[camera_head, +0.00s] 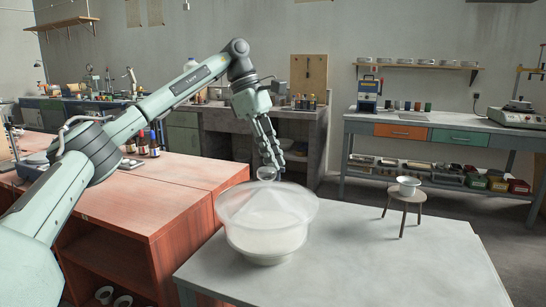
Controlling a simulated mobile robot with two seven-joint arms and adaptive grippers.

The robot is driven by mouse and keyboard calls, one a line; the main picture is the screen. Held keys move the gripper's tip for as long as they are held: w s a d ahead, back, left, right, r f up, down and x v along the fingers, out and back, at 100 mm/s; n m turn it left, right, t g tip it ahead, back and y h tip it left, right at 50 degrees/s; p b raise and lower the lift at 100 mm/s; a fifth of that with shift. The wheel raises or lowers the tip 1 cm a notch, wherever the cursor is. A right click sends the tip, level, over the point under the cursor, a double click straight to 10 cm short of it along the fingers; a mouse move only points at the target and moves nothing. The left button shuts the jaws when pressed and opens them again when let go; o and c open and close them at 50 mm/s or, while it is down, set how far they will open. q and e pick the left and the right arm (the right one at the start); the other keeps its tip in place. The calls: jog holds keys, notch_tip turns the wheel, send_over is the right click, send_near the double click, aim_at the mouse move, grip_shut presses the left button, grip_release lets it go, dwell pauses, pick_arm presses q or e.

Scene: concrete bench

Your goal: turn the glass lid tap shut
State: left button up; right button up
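A clear, frosted-looking glass lid (266,203) sits level on a white round bowl (268,242) near the left side of the grey tabletop. A small round knob (267,174) stands at the top of the lid. My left gripper (272,162) points down directly above the lid, with its fingertips right at the knob. The fingers partly cover the knob, and I cannot tell whether they grip it or only stand around it. No separate tap shows. My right gripper is not in view.
The grey table (400,262) has free room at its front and right. A reddish wooden cabinet (150,205) stands to the left, under my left arm.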

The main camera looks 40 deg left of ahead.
pick_arm(q)
jog(key=shift+o, duration=0.3)
jog(key=v, duration=1.2)
dwell(0.4)
